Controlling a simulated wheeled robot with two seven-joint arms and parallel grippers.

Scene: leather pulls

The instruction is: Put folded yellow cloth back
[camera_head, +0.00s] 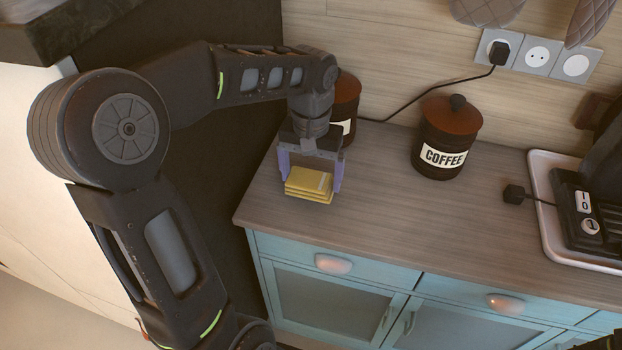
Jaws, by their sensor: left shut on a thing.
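The folded yellow cloth (309,183) is a small stack of flat layers at the left end of the wooden counter (375,215). My left gripper (310,180) reaches down from above with one finger on each side of the cloth and is shut on it. The cloth is at or just above the counter top; I cannot tell whether it touches.
A dark canister (346,105) stands right behind my left gripper, partly hidden. A coffee canister (446,140) stands further right. A black appliance on a tray (545,215) is at the right. A black cord crosses the counter's back. The middle front counter is clear.

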